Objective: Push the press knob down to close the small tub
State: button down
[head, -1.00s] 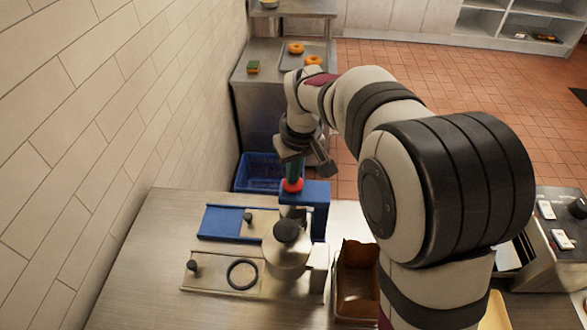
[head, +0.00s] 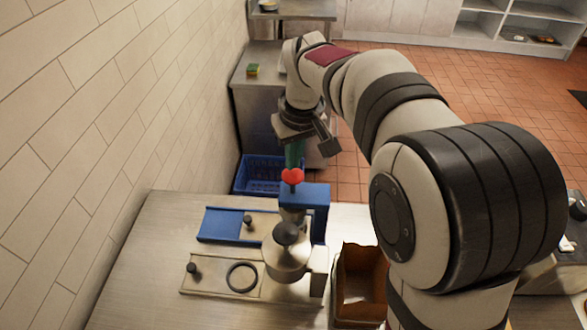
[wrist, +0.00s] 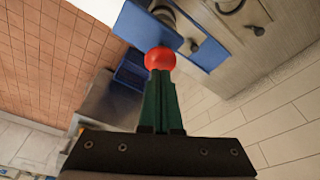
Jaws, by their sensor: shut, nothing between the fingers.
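The red press knob (head: 292,176) stands just above the blue press arm (head: 305,194) in the head view. It shows as a red ball in the wrist view (wrist: 160,58). My gripper (head: 293,167) is shut, with its green fingers together and pointing down directly over the knob. In the wrist view the fingertips (wrist: 160,74) overlap the ball's edge; they touch it or are very close, I cannot tell which. The blue base plate (head: 222,223) extends left from the press. I cannot make out the small tub; the press and its neighbour hide the area under the blue arm.
A second, grey press with a dark knob (head: 287,232) stands just in front, with a plate holding a black ring (head: 242,277). A brown open box (head: 361,285) stands to the right. A blue crate (head: 262,175) is behind the counter. The tiled wall is left.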

notch_tip(320, 180, up, 6)
dwell(0.6)
jog(key=s+d+f+m, duration=0.3)
jog(key=s+m, duration=0.1)
jog(key=s, duration=0.5)
jog(key=s+d+f+m+g, duration=0.1)
jog(key=s+d+f+m, duration=0.2)
jog(key=s, duration=0.7)
jog(key=s+d+f+m+g, duration=0.1)
jog(key=s+d+f+m, duration=0.2)
jog(key=s, duration=0.7)
jog(key=shift+s+d+m+y, duration=0.25)
jog(key=shift+d+m+y, duration=0.15)
jog(key=shift+d+m, duration=0.4)
